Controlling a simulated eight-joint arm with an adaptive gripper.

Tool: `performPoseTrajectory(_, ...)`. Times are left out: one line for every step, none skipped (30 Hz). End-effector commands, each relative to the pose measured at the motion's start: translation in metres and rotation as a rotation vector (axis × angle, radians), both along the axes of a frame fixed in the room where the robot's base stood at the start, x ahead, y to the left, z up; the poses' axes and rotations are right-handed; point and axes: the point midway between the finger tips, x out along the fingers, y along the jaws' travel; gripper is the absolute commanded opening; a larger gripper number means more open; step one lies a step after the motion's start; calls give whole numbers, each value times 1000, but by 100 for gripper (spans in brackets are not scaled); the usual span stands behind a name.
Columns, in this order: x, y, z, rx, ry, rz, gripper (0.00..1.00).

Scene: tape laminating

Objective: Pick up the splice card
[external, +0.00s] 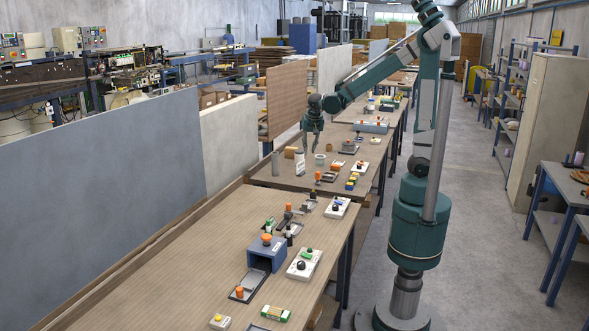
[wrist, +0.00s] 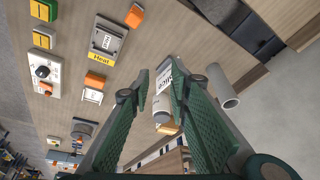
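My gripper (external: 313,138) hangs above the second table, pointing down, with nothing visibly held. In the wrist view my gripper (wrist: 160,80) has its two green fingers apart, and a white labelled bottle (wrist: 163,100) shows in the gap beyond them. I cannot single out the splice card for sure. A small white piece with an orange part (wrist: 94,86) lies left of the fingers.
A grey device marked Heat (wrist: 107,42) and an orange block (wrist: 134,15) lie near the fingers. A grey cylinder (wrist: 225,93) stands at the right. The white bottle (external: 300,163) stands below my gripper. The near table (external: 150,250) has bare room at left.

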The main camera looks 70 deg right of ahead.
Motion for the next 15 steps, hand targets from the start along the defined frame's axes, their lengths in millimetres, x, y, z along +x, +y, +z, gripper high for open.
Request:
performPoseTrajectory(7,-3,2,-1,3,-28,20)
performPoseTrajectory(10,-5,1,-2,5,-47,20)
performPoseTrajectory(14,-7,0,-2,9,-71,20)
performPoseTrajectory(17,-9,-2,-3,11,-91,20)
performPoseTrajectory(20,-11,-3,-5,13,-109,20)
performPoseTrajectory(24,-14,-4,-7,15,-134,20)
performPoseTrajectory(27,-15,-5,-8,17,-153,20)
performPoseTrajectory(29,-17,-7,-9,19,-171,20)
performPoseTrajectory(33,-20,-9,-11,21,-197,20)
performPoseTrajectory(36,-21,-10,-13,22,-215,20)
performPoseTrajectory(39,-23,-11,-14,24,-235,20)
performPoseTrajectory(42,-26,-13,-18,26,-259,20)
performPoseTrajectory(45,-28,-15,-21,27,-279,20)
performPoseTrajectory(48,-30,-17,-24,28,-298,20)
performPoseTrajectory(51,-32,-19,-26,30,-323,20)
